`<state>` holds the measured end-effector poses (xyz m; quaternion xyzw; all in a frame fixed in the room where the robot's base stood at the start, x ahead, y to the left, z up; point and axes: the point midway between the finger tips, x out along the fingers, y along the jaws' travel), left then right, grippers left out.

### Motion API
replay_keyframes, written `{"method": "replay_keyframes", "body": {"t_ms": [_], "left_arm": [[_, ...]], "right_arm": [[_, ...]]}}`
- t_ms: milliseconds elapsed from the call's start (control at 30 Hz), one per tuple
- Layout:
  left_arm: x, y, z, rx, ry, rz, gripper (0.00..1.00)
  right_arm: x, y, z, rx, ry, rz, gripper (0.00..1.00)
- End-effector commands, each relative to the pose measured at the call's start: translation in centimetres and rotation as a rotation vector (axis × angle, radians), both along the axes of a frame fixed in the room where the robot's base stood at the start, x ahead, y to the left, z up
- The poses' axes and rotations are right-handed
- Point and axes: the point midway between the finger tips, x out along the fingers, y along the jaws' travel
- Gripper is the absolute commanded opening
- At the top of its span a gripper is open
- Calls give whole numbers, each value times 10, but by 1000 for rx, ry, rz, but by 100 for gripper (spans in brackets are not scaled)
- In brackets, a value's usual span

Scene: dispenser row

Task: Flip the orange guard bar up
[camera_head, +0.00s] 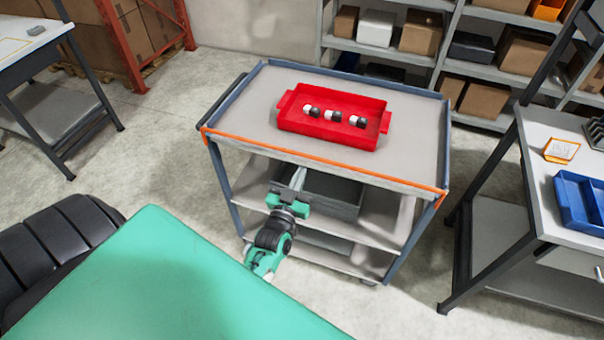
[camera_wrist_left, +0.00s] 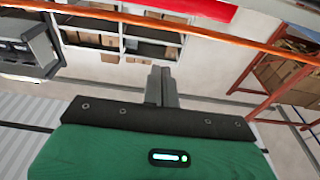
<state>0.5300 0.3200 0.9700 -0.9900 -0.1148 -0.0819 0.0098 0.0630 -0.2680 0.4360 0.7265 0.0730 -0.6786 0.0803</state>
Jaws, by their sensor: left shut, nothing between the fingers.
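The orange guard bar (camera_head: 320,161) runs along the near edge of the grey cart's top shelf, with short orange ends at both corners. It also crosses the top of the left wrist view (camera_wrist_left: 200,28). My left gripper (camera_head: 298,178) is in front of the cart, just below the bar and left of its middle. Its fingers point up and are together with nothing between them, as the left wrist view (camera_wrist_left: 160,74) also shows. A gap shows between the fingertips and the bar. My right gripper is not in view.
A red tray (camera_head: 290,118) with three black-and-white pieces stands on the cart's top shelf (camera_head: 420,140). A grey bin (camera_head: 335,190) sits on the shelf below, behind my gripper. A table with a blue bin (camera_head: 568,205) stands at right. Floor is clear left of the cart.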

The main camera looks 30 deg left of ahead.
Motion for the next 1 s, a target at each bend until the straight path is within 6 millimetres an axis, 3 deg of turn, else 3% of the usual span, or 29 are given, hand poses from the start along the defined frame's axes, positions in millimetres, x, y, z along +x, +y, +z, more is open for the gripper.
{"method": "replay_keyframes", "body": {"t_ms": [267,400,633,1000], "left_arm": [[-43,-10,6,-1,1,0,0],[-58,-14,10,-2,1,0,0],[-67,-16,13,-1,0,0,0],[-67,-16,14,-1,0,0,0]], "right_arm": [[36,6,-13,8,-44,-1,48],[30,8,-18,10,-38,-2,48],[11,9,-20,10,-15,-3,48],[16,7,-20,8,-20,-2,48]]}}
